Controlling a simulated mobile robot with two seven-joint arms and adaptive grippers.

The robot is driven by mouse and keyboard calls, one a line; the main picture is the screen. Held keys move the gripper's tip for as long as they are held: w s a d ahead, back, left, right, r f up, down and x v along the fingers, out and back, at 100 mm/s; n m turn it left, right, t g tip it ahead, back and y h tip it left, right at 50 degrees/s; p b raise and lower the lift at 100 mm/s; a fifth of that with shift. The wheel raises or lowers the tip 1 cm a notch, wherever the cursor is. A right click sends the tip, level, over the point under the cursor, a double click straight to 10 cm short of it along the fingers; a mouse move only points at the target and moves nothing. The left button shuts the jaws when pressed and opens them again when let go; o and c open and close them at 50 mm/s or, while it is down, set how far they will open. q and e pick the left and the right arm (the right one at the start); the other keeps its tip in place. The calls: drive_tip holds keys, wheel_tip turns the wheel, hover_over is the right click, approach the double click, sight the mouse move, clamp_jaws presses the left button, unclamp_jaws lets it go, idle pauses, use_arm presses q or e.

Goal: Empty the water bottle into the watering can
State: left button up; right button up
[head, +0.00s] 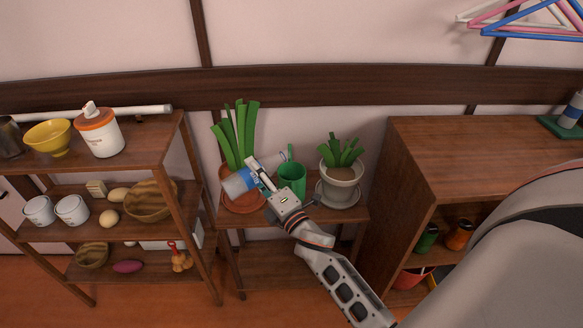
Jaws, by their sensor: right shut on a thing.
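The water bottle (238,185), grey with a blue band, is held tilted on its side, its narrower end pointing right and slightly up. My right gripper (257,173) is shut on the bottle around its middle. The green watering can (292,179) stands on the small shelf just right of the bottle. The bottle's narrow end is beside the can's upper left; I cannot tell whether it is over the opening. No water is visible. My left gripper is not in view.
A leafy plant in a terracotta pot (243,201) stands behind the bottle. A succulent in a pale pot (342,182) stands right of the can. Wooden shelves (150,150) with dishes are left; a wooden cabinet (440,140) is right. The small stand's lower shelf (275,268) is clear.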

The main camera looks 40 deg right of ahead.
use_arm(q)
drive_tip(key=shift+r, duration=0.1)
use_arm(e)
drive_tip(key=shift+r, duration=0.1)
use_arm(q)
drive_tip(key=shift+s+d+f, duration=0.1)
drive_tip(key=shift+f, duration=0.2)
use_arm(e)
drive_tip(key=shift+m, duration=0.6)
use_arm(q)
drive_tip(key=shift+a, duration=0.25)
use_arm(e)
drive_tip(key=shift+m, duration=0.4)
use_arm(q)
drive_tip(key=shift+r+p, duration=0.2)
drive_tip(key=shift+p, duration=0.1)
use_arm(e)
drive_tip(key=shift+r, duration=0.1)
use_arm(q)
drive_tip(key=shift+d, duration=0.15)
use_arm(e)
drive_tip(key=shift+r, duration=0.1)
drive_tip(key=shift+d+r+m+h, duration=0.1)
drive_tip(key=shift+m+h, duration=0.2)
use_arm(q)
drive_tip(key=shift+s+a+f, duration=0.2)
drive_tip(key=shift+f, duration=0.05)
